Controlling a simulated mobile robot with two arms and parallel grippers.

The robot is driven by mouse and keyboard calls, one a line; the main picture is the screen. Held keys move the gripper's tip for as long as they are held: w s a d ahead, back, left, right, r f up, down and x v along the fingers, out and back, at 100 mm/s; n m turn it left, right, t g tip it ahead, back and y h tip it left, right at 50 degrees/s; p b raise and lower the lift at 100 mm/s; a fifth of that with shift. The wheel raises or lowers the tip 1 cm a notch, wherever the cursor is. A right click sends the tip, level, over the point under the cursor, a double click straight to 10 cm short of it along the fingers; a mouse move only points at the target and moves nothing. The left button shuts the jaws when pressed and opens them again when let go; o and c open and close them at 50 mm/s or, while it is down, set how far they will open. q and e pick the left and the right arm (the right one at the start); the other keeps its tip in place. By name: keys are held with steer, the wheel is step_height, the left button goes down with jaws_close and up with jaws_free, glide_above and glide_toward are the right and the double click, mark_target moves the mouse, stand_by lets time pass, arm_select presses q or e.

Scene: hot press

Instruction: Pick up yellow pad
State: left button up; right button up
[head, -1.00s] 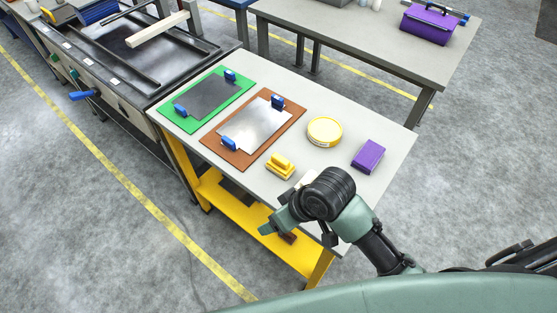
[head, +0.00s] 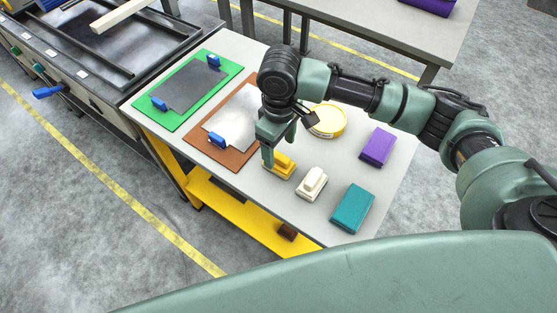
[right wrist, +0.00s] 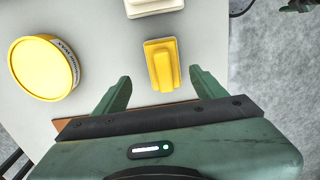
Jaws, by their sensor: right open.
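The yellow pad (head: 284,166), a small block with a raised grip, lies on the grey table (head: 250,215), beside the brown board. My right gripper (head: 279,150) points down over the pad and hides part of it in the head view. In the right wrist view the yellow pad (right wrist: 161,65) shows between the two spread fingers of the open right gripper (right wrist: 160,84), with clear space on both sides. I cannot tell how high the fingertips are above the table. My left gripper is not in view.
A cream pad (head: 312,184) and a teal block (head: 351,208) lie to the pad's right. A round yellow tin (head: 329,121) and a purple block (head: 378,147) are behind. Brown (head: 208,152) and green (head: 222,81) boards with blue clips lie left.

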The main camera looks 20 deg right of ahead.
mark_target(279, 155)
steer(key=f, duration=0.3)
steer(key=f+p, duration=0.1)
steer(key=f, duration=0.1)
steer(key=shift+s+a, duration=0.1)
steer(key=shift+s, duration=0.25)
jaws_close()
steer(key=shift+r, duration=0.1)
step_height(279, 155, up, 20)
steer(key=b, duration=0.1)
steer(key=c, duration=0.8)
jaws_free()
steer(key=c, duration=0.5)
